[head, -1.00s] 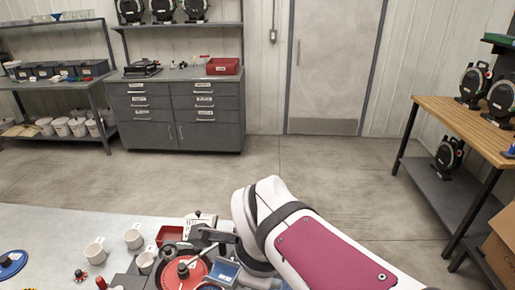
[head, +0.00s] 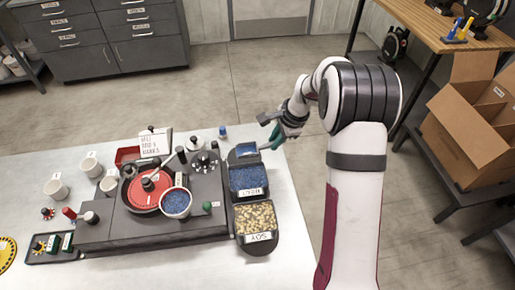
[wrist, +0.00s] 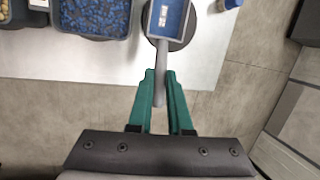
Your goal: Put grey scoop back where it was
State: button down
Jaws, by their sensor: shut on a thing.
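The grey scoop (head: 247,149) is at the far right end of the bench, and blue shows inside its pan. In the wrist view its grey handle (wrist: 160,60) runs between the two green fingers of my gripper (wrist: 160,74), which are shut on it. My gripper (head: 275,137) comes in from the right, beyond the table edge. The scoop pan lies over a dark round pad (wrist: 182,38). I cannot tell whether the pan touches the pad.
A small blue-topped bottle (head: 222,132) stands nearby.

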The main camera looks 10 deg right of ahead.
jog(key=shift+a+x, duration=0.2)
jog(key=shift+x, duration=0.95)
jog(key=shift+a+x, duration=0.25)
jog(key=shift+x, duration=0.95)
jog(key=shift+a+x, duration=0.2)
jog(key=shift+x, duration=0.95)
jog(key=c, duration=0.8)
grip_release()
jog(key=shift+r, duration=0.2)
jog(key=shift+c, duration=0.2)
jog(key=v, duration=1.2)
jog(key=s+a+r+n+g, duration=0.1)
jog(key=s+a+r+n, duration=0.1)
jog(key=s+r, duration=0.3)
jog(key=s+a+r+n, duration=0.2)
jog(key=s+a, duration=0.1)
jog(key=s, duration=0.3)
jog(key=s+a+n+g, duration=0.2)
jog(key=s+n, duration=0.5)
jog(key=s, duration=1.6)
jog(key=shift+s+a+r+h, duration=0.2)
jog(key=shift+s+h, duration=0.1)
jog(key=shift+h, duration=0.1)
